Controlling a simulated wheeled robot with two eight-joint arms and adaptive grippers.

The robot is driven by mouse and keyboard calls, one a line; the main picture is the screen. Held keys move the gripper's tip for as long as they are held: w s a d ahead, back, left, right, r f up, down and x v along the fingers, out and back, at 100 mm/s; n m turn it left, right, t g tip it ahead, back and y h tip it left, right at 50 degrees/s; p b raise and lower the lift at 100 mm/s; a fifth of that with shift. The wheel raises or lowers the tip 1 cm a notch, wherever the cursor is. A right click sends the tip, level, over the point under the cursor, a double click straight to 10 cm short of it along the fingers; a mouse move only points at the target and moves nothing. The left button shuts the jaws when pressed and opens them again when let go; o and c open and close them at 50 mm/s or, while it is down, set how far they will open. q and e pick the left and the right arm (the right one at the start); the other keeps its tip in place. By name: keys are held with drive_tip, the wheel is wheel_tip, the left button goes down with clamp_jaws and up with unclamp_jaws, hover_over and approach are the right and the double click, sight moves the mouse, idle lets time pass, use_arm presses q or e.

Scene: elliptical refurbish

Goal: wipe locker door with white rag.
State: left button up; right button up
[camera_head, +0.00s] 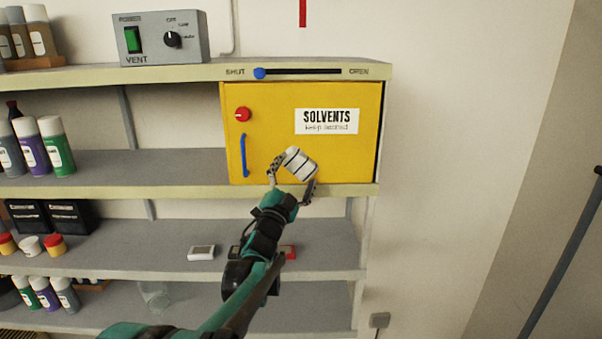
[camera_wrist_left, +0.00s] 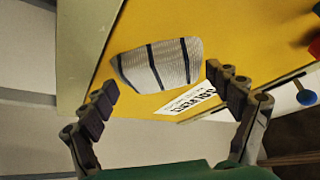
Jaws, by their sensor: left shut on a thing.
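The yellow locker door (camera_head: 270,130) is closed, with a "SOLVENTS" label (camera_head: 327,120), a red knob (camera_head: 243,114) and a blue handle (camera_head: 244,155). My left gripper (camera_head: 292,181) is at the lower middle of the door, shut on the white rag (camera_head: 300,164), which has dark stripes. In the left wrist view the rag (camera_wrist_left: 158,65) lies just beyond the fingers of my left gripper (camera_wrist_left: 163,92), against the yellow door (camera_wrist_left: 235,35). I cannot tell how firmly it touches the door. My right gripper is not in view.
A slider with a blue knob (camera_head: 260,73) sits above the door at the "SHUT" end. A grey vent switch box (camera_head: 161,37) stands on the top shelf. Spray cans (camera_head: 57,146) and other containers fill the shelves at left. Bare wall (camera_head: 470,150) is right of the locker.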

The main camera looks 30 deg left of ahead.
use_arm(q)
drive_tip(key=shift+a, duration=0.1)
drive_tip(key=shift+s+d+f, duration=0.15)
drive_tip(key=shift+s+d, duration=0.05)
drive_tip(key=shift+s, duration=0.3)
drive_tip(key=s+d, duration=0.1)
drive_tip(key=s, duration=0.1)
drive_tip(key=s+d+p, duration=0.1)
drive_tip(key=s, duration=0.1)
drive_tip(key=shift+d, duration=0.3)
drive_tip(key=shift+s+d, duration=0.4)
drive_tip(key=shift+s, duration=0.25)
drive_tip(key=shift+s+d, duration=0.4)
drive_tip(key=shift+s, duration=0.2)
